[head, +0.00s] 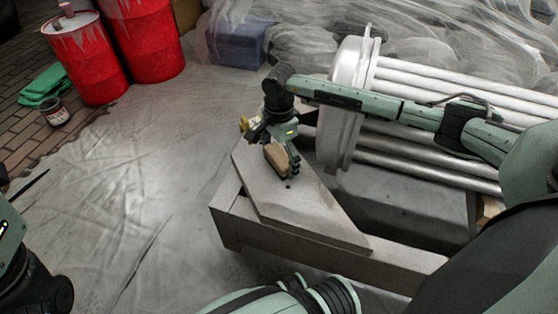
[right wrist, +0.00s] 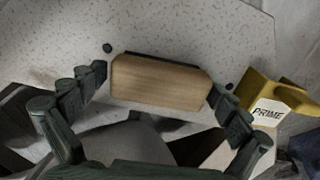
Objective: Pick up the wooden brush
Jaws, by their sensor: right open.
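The wooden brush (right wrist: 160,83) is a light wooden block with a dark strip along its far edge. It lies on the speckled grey board (head: 300,212). In the head view the brush (head: 277,157) is partly hidden by my right gripper (head: 282,160). In the right wrist view the open fingers of my right gripper (right wrist: 160,82) are at the two short ends of the brush, with the tips very close to it. I cannot tell whether they touch it. My left gripper is not in view.
A yellow object marked PRIME (right wrist: 272,103) lies beside the right finger. A large white flanged frame with metal tubes (head: 352,100) stands right of the board. Red drums (head: 92,60) and a small can (head: 54,112) stand at the far left. The sheeted floor (head: 150,170) left of the board is clear.

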